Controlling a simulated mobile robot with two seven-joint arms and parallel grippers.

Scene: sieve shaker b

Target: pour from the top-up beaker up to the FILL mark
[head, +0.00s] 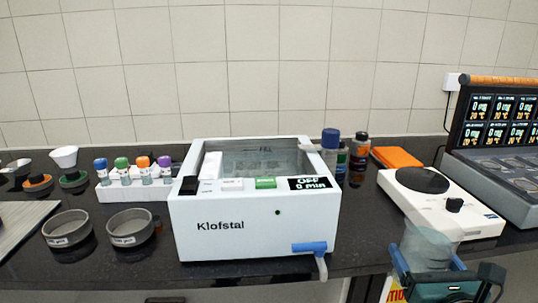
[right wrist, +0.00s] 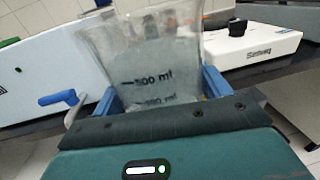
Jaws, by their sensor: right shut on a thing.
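The clear top-up beaker (head: 427,243) is at the lower right of the head view, in front of the bench. My right gripper (head: 428,264) is shut on it, with a blue finger on each side. In the right wrist view the beaker (right wrist: 155,50) looks nearly upright and carries a 500 ml mark; its liquid level is hard to tell. The white Klofstal bath (head: 222,235) stands at the centre of the bench, left of the beaker, with its basin open on top. Its display (head: 309,183) reads OFF, 0 min. My left gripper is not in view.
A blue-handled tap (head: 310,248) juts from the bath's front right. A hotplate (head: 440,200) stands right of the bath, with bottles (head: 330,145) behind. Left are two sieves (head: 130,227) and a rack (head: 135,192) of colour-capped tubes. Bench between bath and hotplate is clear.

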